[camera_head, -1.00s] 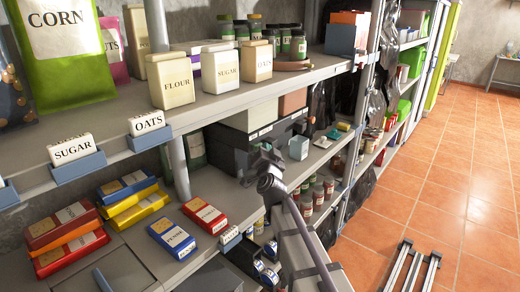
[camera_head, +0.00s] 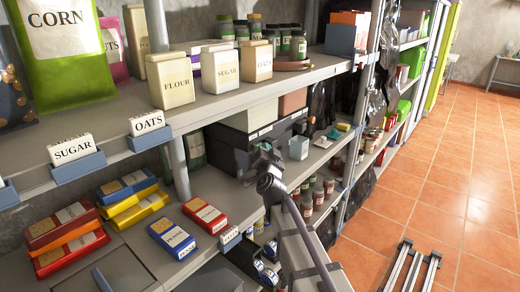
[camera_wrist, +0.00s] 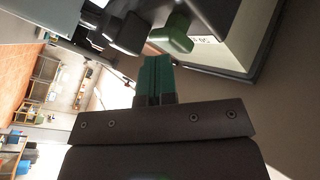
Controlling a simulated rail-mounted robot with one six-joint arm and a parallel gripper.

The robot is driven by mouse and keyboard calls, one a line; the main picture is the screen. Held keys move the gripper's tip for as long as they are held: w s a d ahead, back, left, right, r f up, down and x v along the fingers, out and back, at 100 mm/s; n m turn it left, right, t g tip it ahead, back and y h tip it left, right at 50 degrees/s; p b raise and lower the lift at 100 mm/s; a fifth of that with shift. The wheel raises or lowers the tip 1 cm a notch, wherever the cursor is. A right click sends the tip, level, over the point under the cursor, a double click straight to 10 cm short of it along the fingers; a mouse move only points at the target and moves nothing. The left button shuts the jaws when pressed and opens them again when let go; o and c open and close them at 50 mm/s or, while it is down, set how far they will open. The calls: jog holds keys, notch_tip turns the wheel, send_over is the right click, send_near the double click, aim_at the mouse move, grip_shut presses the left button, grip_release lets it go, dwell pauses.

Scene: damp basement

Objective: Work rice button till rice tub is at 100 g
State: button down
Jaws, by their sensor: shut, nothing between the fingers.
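My gripper (camera_wrist: 158,80) shows in the wrist view with its dark green fingers shut together and nothing between them. A rounded green knob-like piece (camera_wrist: 172,36), possibly the rice button, is just beyond the fingertips; I cannot tell if they touch. Beside it is a pale panel (camera_wrist: 226,42) in a dark frame, with small dark characters too small to read surely. In the head view my arm reaches to the middle shelf by dark grey boxes, and the fingertips are not clear. I cannot make out the rice tub or a rice label.
Dark blocky parts (camera_wrist: 124,32) lie close left of the fingers in the wrist view. In the head view, a pale grey cup (camera_head: 298,147) and several jars (camera_head: 318,190) stand right of my arm. Packets, including a red one (camera_head: 204,214), lie left. Open tiled floor (camera_head: 460,190) is right.

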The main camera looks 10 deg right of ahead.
jog(key=shift+s+d, duration=0.5)
jog(key=shift+s, duration=0.1)
jog(key=s+d, duration=0.3)
jog(key=shift+s+d, duration=0.15)
jog(key=shift+s, duration=0.25)
jog(key=shift+f, duration=0.1)
dwell(0.4)
jog(key=s+a+f+n+g+y, duration=0.25)
jog(key=s+f+g, duration=0.2)
jog(key=f, duration=0.25)
jog(key=s+a+f+n+g+y, duration=0.1)
jog(key=s+a+f+n+g, duration=0.1)
jog(key=s+f+n+g, duration=0.3)
jog(key=s+d+f+g+h+p, duration=0.1)
jog(key=s+f+g, duration=0.1)
jog(key=s+g, duration=0.3)
jog(key=s+d+f+g+h+p, duration=0.1)
jog(key=s+g, duration=0.4)
jog(key=s, duration=0.7)
jog(key=shift+d+f+n+p, duration=0.35)
jog(key=shift+d+f+p, duration=0.15)
jog(key=shift+d+f, duration=0.25)
